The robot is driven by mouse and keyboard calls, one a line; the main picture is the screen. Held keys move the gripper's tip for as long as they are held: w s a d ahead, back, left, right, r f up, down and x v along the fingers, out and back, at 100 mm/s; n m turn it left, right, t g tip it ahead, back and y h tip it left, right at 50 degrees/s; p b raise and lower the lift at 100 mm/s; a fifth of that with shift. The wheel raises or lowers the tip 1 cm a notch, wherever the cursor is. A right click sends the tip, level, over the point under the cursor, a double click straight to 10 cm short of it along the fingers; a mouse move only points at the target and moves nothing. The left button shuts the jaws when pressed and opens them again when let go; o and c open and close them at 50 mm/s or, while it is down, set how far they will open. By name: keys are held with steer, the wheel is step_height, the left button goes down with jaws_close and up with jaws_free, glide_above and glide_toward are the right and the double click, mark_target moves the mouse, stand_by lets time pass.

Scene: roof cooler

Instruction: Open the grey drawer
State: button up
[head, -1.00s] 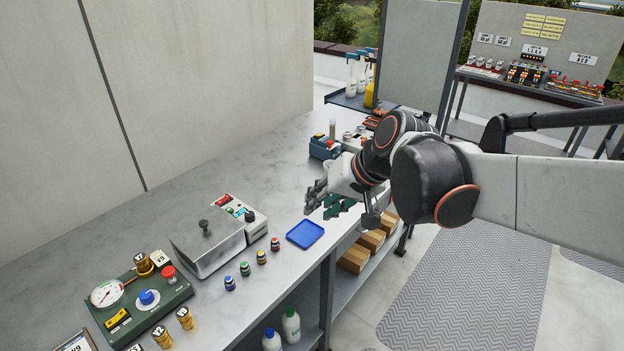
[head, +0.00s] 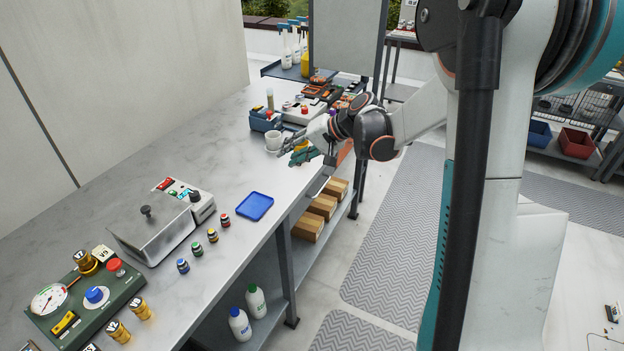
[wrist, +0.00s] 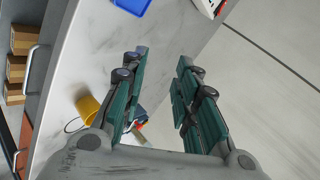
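The grey drawer (wrist: 42,70) is at the left in the wrist view, in the bench front, with a pale bar handle. In the head view its front (head: 318,187) shows as a narrow strip under the bench edge, partly hard to make out, and looks closed. My gripper (head: 284,158) is over the bench top near that edge, above and apart from the drawer. In the wrist view its teal fingers (wrist: 158,95) are spread with nothing between them. An orange-red drawer (wrist: 24,140) with its own handle is beside the grey one.
A yellow cup (wrist: 88,108) and a white cup (head: 273,141) are close to my gripper. A blue tray (head: 255,206) lies at the bench edge, with small bottles and a metal box (head: 150,232) nearby. Cardboard boxes (head: 322,206) stand on the shelf below. The floor beside the bench is clear.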

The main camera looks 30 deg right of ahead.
steer(key=d+f+m+t+y+b, duration=0.25)
steer(key=d+f+m+t, duration=0.2)
steer(key=d+f, duration=2.05)
steer(key=b+x, duration=0.4)
steer(key=x, duration=1)
steer(key=shift+r+b, duration=0.2)
steer(key=shift+b, duration=0.2)
steer(key=shift+w+d+t, duration=0.15)
steer(key=shift+t, duration=0.1)
steer(key=shift+c, duration=0.3)
jaws_close()
